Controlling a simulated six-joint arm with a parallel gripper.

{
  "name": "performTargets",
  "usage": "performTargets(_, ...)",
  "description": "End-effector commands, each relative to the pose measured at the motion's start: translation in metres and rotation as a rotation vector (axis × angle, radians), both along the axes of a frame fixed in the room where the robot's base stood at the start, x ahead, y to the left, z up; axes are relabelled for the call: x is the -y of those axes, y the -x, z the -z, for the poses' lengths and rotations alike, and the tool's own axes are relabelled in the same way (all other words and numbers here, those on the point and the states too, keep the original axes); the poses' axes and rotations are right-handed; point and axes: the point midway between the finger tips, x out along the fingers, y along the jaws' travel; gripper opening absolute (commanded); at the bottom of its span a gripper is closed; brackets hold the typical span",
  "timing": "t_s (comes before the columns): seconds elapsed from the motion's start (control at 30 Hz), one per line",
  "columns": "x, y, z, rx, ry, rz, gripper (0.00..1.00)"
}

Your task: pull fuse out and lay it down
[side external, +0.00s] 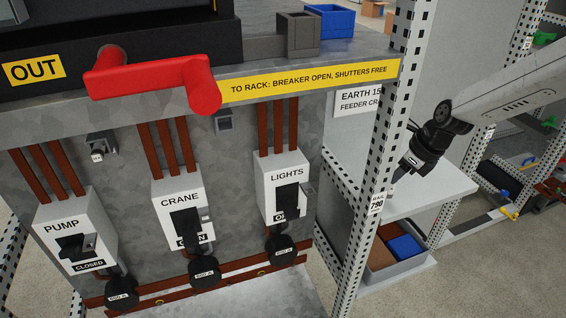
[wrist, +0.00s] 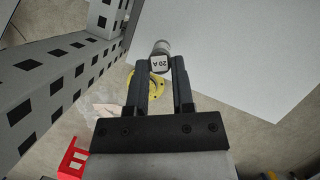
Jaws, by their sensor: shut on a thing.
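My gripper (wrist: 162,72) is shut on a small fuse (wrist: 160,57) with a grey end and a white label reading 20 A. In the wrist view the fuse sits between the fingertips. In the side view my gripper (side external: 404,173) is right of the cabinet, close to the perforated post and above a white shelf (side external: 446,202). The fuse cannot be made out clearly there. A small grey holder (side external: 224,121) on the cabinet front shows no clear fuse. Another holder (side external: 100,145) at left carries a white-labelled piece.
The perforated post (side external: 388,150) stands beside my gripper and also shows in the wrist view (wrist: 60,80). The cabinet has a red handle (side external: 155,80) and three switch boxes. A bin (side external: 395,260) with brown and blue items is under the shelf. The visible shelf top looks clear.

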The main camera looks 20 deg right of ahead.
Motion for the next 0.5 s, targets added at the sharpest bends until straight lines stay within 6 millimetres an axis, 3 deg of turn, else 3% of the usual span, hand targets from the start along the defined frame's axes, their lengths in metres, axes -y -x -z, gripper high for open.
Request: performTargets(0.5,0.0002,0.0001,0.0064,0.000,0.001,0.000,0.00)
